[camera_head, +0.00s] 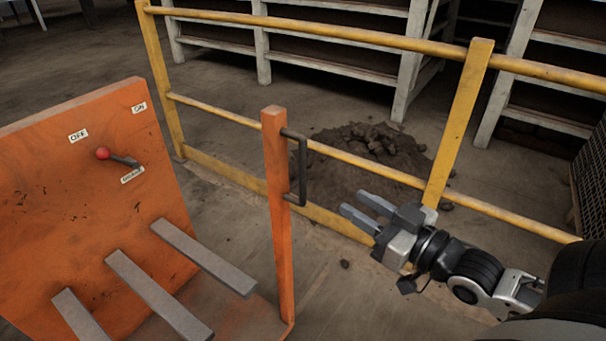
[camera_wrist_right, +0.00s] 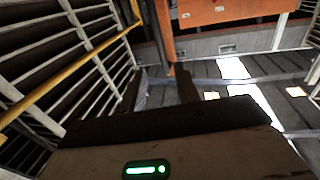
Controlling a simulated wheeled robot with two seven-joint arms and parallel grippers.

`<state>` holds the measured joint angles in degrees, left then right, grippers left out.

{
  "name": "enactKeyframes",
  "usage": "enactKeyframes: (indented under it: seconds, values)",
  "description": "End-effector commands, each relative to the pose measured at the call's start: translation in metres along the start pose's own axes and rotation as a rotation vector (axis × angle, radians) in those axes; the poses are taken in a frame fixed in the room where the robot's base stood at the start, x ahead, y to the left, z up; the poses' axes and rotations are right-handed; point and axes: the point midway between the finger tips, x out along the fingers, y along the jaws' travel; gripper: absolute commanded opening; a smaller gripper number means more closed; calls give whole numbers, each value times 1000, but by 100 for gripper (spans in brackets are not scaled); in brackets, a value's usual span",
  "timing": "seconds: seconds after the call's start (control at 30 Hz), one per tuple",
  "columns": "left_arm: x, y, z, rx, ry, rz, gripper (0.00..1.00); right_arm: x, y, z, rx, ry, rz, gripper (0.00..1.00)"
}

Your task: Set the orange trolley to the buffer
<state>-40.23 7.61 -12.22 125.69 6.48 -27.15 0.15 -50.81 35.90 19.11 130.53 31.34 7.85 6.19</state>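The orange trolley (camera_head: 95,205) stands at the left of the head view. It has an upright panel, grey prongs and an orange post (camera_head: 278,215) with a dark handle (camera_head: 301,170) on its right side. A red-knobbed lever (camera_head: 103,153) sits on the panel among small labels. My right gripper (camera_head: 362,208) is open and empty, to the right of and below the handle, apart from it. In the right wrist view, its two dark fingers (camera_wrist_right: 160,88) are spread, with the orange panel (camera_wrist_right: 235,12) beyond. My left gripper is not in view. I cannot identify the buffer.
A yellow railing (camera_head: 462,125) runs behind the trolley and my right gripper. Beyond it lie a heap of dark rubble (camera_head: 365,160) and pale racks (camera_head: 410,60). A dark grated thing (camera_head: 590,180) stands at the right edge. Floor between post and gripper is mostly clear.

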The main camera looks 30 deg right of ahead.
Motion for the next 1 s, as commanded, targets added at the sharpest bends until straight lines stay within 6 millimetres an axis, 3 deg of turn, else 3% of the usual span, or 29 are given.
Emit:
enactKeyframes:
  seconds: [0.7,1.0]
  values:
    - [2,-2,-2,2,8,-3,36,122,0,0,-1,0,1,31]
    - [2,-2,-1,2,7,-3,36,143,0,1,-1,-4,0,31]
